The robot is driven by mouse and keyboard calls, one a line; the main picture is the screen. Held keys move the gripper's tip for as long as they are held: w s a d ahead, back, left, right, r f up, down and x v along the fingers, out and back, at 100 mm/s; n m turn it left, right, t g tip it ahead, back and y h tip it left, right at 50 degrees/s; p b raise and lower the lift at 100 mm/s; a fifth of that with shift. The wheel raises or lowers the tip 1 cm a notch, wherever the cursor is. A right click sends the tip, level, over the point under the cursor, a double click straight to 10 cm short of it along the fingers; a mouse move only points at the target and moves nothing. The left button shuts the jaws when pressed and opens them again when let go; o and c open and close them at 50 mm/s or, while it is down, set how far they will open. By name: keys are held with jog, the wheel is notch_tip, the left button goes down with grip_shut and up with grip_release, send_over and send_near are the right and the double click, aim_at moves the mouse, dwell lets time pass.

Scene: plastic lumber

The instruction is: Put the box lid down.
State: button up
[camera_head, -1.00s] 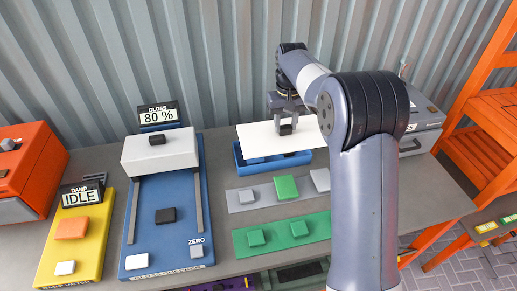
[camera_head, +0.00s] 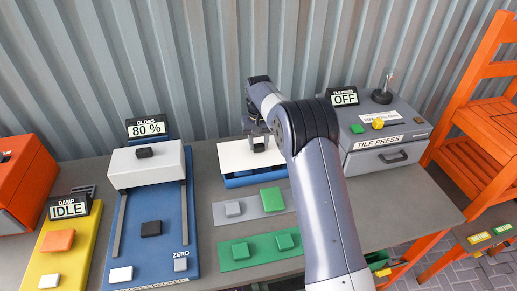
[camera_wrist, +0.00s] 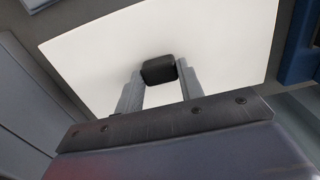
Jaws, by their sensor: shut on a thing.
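The white box lid (camera_head: 237,156) is a flat plate with a small black knob (camera_wrist: 158,70) on top. My gripper (camera_head: 259,143) is shut on the knob. In the head view the lid is over the blue box (camera_head: 238,181), whose front side shows below it. I cannot tell whether the lid touches the box rim or is slightly above it. In the wrist view the lid (camera_wrist: 222,35) fills the upper middle, with the knob between my two fingertips.
The grey tile press (camera_head: 383,140) stands to the right and the gloss checker (camera_head: 150,205) to the left. Grey and green strips with square tiles (camera_head: 272,198) lie in front of the box. A corrugated wall (camera_head: 190,60) is behind the bench.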

aim_at(259, 145)
jog(key=shift+f+p, duration=0.35)
jog(key=shift+f, duration=1.3)
jog(key=shift+f, duration=0.2)
jog(key=o, duration=1.2)
notch_tip(259, 145, up, 12)
jog(key=b, duration=0.1)
jog(key=shift+r+b, duration=0.2)
jog(key=shift+b, duration=0.1)
jog(key=shift+f, duration=0.1)
